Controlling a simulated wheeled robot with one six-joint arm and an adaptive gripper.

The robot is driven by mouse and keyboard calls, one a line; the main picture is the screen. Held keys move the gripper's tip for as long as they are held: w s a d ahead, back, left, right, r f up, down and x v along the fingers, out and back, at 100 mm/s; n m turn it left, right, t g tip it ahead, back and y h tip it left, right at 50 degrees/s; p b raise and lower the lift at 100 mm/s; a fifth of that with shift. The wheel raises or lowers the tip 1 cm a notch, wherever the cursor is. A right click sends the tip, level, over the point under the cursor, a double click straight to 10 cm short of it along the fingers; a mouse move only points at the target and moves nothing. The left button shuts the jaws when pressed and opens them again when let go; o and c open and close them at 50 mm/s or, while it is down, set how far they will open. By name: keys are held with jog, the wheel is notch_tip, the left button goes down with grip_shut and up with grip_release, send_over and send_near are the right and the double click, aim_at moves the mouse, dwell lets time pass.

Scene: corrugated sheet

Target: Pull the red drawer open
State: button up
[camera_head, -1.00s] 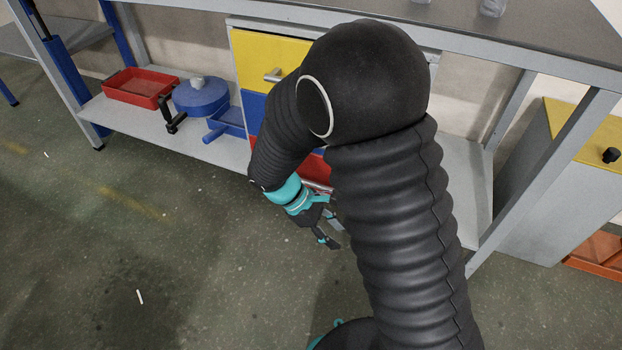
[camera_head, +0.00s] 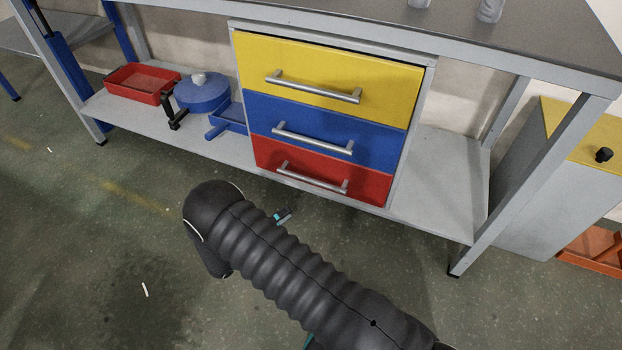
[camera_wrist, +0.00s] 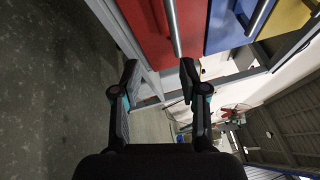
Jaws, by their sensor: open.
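The red drawer (camera_head: 270,155) is the lowest of a stack of three in the head view. It looks shut, flush with the drawers above. Its silver bar handle (camera_head: 312,178) runs across its front. In the wrist view the red drawer (camera_wrist: 138,35) and its handle (camera_wrist: 174,28) show at the top, turned sideways. My gripper (camera_wrist: 159,72) is open and empty, its fingers apart. The handle's lower end appears between the fingertips, nearer the right one; contact cannot be told. In the head view only a fingertip of my gripper (camera_head: 283,216) shows, in front of and below the drawer; my arm hides the rest.
A blue drawer (camera_head: 262,112) and a yellow drawer (camera_head: 330,65) sit above, both looking shut. A red tray (camera_head: 140,84) and a blue pot (camera_head: 202,95) stand on the lower shelf (camera_head: 170,132). A bench leg (camera_head: 530,185) stands at right. The floor in front is clear.

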aim_at(311, 179)
jog(key=w+d+r+n, duration=0.1)
jog(key=w+d, duration=0.1)
jog(key=w, duration=0.1)
jog(key=w+d+r+p, duration=0.1)
jog(key=w+d, duration=0.2)
jog(key=w, duration=0.1)
jog(key=w+d+r+n+t, duration=0.1)
jog(key=w+d+r, duration=0.1)
jog(key=w, duration=0.2)
jog(key=shift+w+d+n+p, duration=0.1)
jog(key=shift+d+n+p, duration=0.1)
jog(key=shift+n+p, duration=0.1)
grip_shut()
